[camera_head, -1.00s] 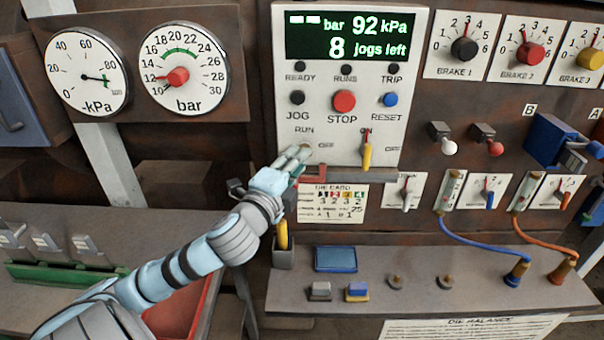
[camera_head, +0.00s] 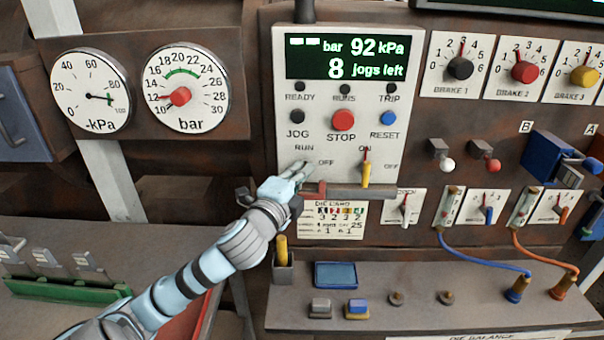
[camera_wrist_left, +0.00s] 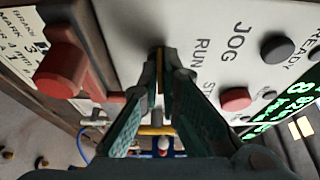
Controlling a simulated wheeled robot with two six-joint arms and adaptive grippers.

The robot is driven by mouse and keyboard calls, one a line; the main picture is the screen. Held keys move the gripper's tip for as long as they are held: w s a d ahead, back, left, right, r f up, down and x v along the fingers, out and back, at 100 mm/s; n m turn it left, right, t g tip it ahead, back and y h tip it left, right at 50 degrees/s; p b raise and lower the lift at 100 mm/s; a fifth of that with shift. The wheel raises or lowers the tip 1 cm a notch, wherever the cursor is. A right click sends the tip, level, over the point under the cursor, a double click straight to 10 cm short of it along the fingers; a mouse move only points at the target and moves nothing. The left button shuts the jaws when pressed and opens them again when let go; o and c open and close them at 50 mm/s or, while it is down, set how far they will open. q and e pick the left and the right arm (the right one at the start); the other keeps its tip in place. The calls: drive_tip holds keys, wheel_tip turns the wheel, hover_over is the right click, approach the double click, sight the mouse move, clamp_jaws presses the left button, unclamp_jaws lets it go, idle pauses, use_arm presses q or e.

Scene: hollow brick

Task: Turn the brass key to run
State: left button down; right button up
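My left gripper (camera_head: 301,168) is at the key switch between the RUN and OFF marks on the white control panel (camera_head: 400,120). In the left wrist view the fingers (camera_wrist_left: 162,62) come together on the brass key (camera_wrist_left: 160,78), a thin gold-coloured strip between the tips. The tips are close to the panel face, beside the RUN label. In the head view the fingers hide the key, and I cannot read its exact angle. My right gripper is not in view.
A red-and-yellow lever (camera_head: 366,170) stands just right of the key, near ON and OFF. A red bar (camera_head: 314,189) lies just below my fingers. The STOP button (camera_head: 342,120) is above right. A shelf (camera_head: 420,320) with small blocks runs below.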

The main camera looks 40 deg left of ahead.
use_arm(q)
drive_tip(key=shift+w+d+f+n+t+y+b, duration=0.1)
drive_tip(key=shift+n+y+b, duration=1.4)
drive_tip(key=shift+n+b, duration=1.65)
drive_tip(key=shift+d+f+n+t+y+b, duration=0.1)
drive_tip(key=shift+n+y+b, duration=1.6)
drive_tip(key=shift+n, duration=2.6)
drive_tip(key=shift+w+f+n+t+y+b, duration=0.1)
drive_tip(key=shift+n+y+b, duration=1.2)
drive_tip(key=shift+n+b, duration=1.95)
drive_tip(key=shift+r+n+p, duration=0.1)
drive_tip(key=shift+n+p, duration=0.35)
drive_tip(key=shift+n, duration=0.25)
drive_tip(key=c, duration=1.9)
unclamp_jaws()
drive_tip(key=shift+o, duration=0.4)
